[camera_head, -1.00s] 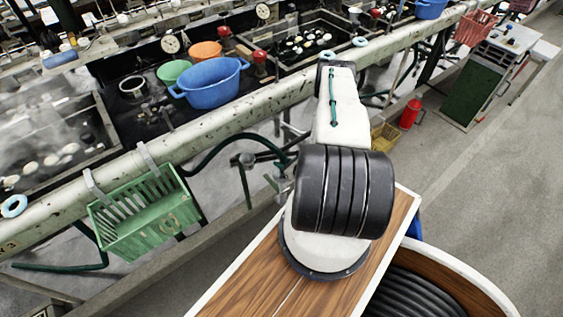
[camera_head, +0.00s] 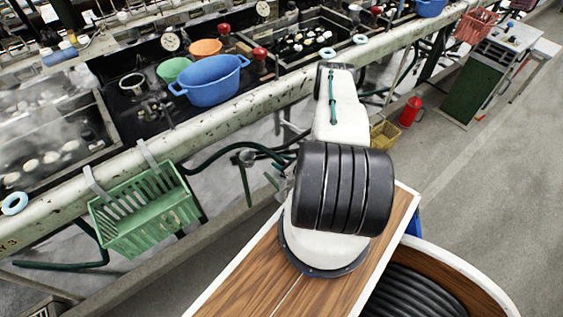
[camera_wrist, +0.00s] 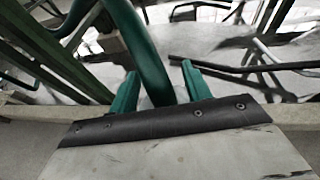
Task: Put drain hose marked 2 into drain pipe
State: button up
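My gripper (camera_wrist: 158,85) shows its two green fingers standing apart in the wrist view. A dark green hose (camera_wrist: 146,45) runs down between them, with narrow gaps seeming to show beside it, so the fingers do not look closed on it. In the head view my arm hides the gripper. A green hose (camera_head: 215,150) arches from near the green basket towards the pipework behind my arm. No number mark is legible on either hose, and I cannot tell which one is marked 2. I cannot make out the drain pipe's opening.
A green basket (camera_head: 145,215) hangs from the long pale beam (camera_head: 215,115). Above the beam are basins and a blue tub (camera_head: 210,82). A yellow basket (camera_head: 384,135) and a red extinguisher (camera_head: 411,111) stand beyond my arm. The grey floor (camera_head: 480,190) at right is clear.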

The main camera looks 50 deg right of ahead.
jog(key=shift+r, duration=0.35)
jog(key=v, duration=1.2)
jog(key=shift+r, duration=0.3)
jog(key=shift+a, duration=0.1)
jog(key=shift+c, duration=0.2)
dwell(0.9)
